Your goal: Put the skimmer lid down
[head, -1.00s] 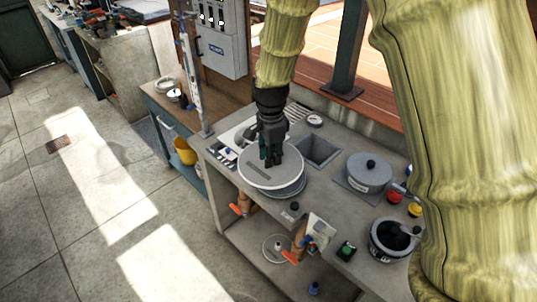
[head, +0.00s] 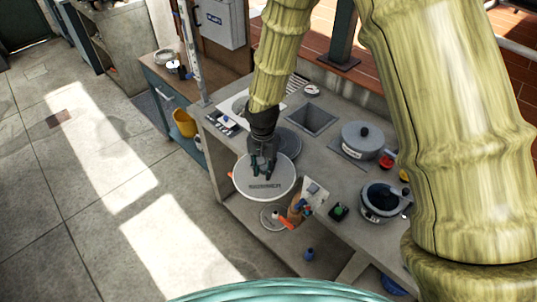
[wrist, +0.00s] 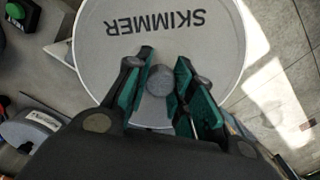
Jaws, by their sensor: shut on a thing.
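The skimmer lid (head: 247,181) is a round pale-grey disc with dark lettering and a small centre knob. My gripper (head: 262,170) is shut on its knob from above. In the wrist view the lid (wrist: 205,48) reads "SKIMMER", upside down, and the round knob (wrist: 160,80) sits between the green finger pads. In the head view the lid hangs in front of the counter's front edge, seemingly over the floor side. A dark grey round spot (head: 287,141) shows on the counter just behind it, partly hidden by my gripper.
The concrete counter (head: 330,150) has a square opening (head: 312,120), a grey lidded pot (head: 362,137) and a dark-rimmed round pot (head: 383,201) to the right. A small card stand (head: 315,194) and a green-buttoned box (head: 339,211) stand near the lid. Open floor (head: 70,200) lies left.

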